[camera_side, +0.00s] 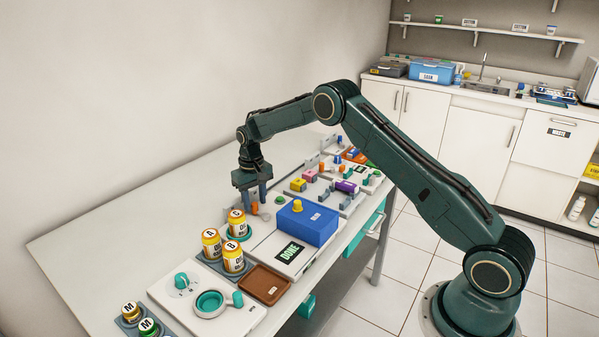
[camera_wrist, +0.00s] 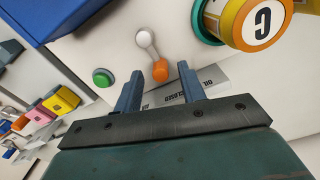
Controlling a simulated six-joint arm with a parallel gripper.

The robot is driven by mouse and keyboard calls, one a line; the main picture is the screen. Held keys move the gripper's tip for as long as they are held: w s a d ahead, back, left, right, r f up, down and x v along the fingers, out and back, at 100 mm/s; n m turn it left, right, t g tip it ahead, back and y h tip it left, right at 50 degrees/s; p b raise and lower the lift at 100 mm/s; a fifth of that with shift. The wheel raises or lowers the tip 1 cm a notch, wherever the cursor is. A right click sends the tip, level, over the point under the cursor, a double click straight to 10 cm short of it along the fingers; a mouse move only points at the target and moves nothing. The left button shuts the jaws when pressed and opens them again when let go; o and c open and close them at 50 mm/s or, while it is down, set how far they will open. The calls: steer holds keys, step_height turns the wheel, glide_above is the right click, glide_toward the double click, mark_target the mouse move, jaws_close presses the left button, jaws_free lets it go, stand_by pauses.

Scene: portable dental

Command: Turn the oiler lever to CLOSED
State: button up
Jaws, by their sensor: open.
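The oiler lever (camera_wrist: 151,50) is a pale grey arm with a round pivot and an orange knob (camera_wrist: 160,71), on a white panel. In the wrist view the knob points toward my gripper (camera_wrist: 161,73). The knob appears between the two open blue fingertips, with gaps on both sides. In the side view my gripper (camera_side: 254,203) points down over the table, and an orange part (camera_side: 254,209) shows between its fingers.
A green button (camera_wrist: 103,77) is left of the lever. A yellow bottle marked C (camera_wrist: 248,24) stands close on the right. A blue box (camera_side: 307,222) with a yellow knob is beside the work area. Free table (camera_side: 120,233) lies left of my gripper in the side view.

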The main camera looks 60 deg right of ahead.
mark_target(255, 204)
step_height(255, 204, up, 12)
steer(key=shift+r, duration=0.25)
stand_by(0.3)
steer(key=s+a+r+n+t, duration=0.1)
steer(key=s+a+r, duration=0.2)
steer(key=s+r, duration=0.6)
steer(key=s+a+r+t, duration=0.2)
steer(key=s+a+r, duration=0.2)
steer(key=s+r, duration=0.5)
steer(key=s+a+f+n+t, duration=0.1)
steer(key=s+f, duration=0.1)
steer(key=s, duration=1)
steer(key=s+a+f+n+t, duration=0.1)
steer(key=s+a+f, duration=0.1)
steer(key=s, duration=1)
steer(key=shift+a+t, duration=0.2)
steer(key=shift+t, duration=0.1)
